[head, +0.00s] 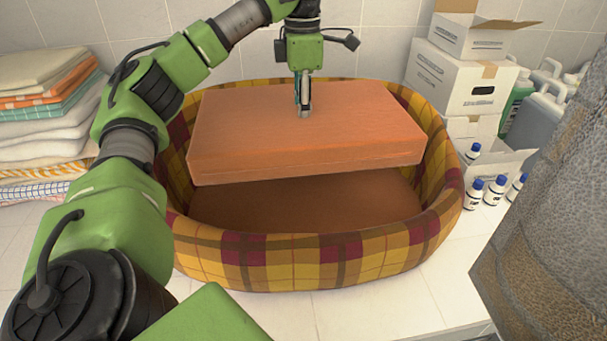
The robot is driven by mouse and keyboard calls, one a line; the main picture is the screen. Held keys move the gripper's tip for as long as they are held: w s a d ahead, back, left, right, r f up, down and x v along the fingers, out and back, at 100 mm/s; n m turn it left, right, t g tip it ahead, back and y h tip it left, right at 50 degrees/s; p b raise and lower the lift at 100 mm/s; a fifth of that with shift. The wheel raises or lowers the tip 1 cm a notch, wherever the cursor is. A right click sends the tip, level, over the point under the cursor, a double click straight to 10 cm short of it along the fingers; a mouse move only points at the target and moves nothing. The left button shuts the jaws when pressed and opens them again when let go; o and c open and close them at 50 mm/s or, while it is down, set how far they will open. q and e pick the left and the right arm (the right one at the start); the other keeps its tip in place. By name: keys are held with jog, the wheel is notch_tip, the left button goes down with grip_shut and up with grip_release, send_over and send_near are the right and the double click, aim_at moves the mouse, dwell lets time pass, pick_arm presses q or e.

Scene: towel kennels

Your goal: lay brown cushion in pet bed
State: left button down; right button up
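The brown cushion (250,130) is a thick orange-brown rectangular block. It hangs roughly level over the pet bed (300,262), an oval bed in yellow, maroon and brown plaid. A dark gap and the bed's brown floor show below the cushion's front edge. The cushion covers part of the bed's back rim from this view. My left gripper (304,106) points down at the middle of the cushion's top, its fingers close together and seemingly pinching it. The fingertips' grip is hard to see. My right gripper is not in view.
Folded towels (45,120) are stacked at the left of the bed. White boxes (460,75), jugs (545,105) and small blue-capped bottles (495,190) stand at the right. A grey worn surface (550,200) fills the right foreground. White tiles (380,305) in front are clear.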

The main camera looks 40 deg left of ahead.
pick_arm(q)
notch_tip(320, 180, down, 18)
jog(key=shift+w+d+f+b, duration=0.1)
jog(key=shift+w+d+b, duration=0.05)
jog(key=shift+b, duration=0.45)
jog(key=shift+w+f, duration=0.1)
jog(key=shift+f, duration=0.35)
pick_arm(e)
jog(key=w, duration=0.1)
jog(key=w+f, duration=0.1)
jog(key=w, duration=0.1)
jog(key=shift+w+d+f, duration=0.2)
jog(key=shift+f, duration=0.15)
pick_arm(q)
jog(key=shift+f, duration=0.1)
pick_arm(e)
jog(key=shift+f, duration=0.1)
pick_arm(q)
jog(key=c, duration=1.6)
grip_release()
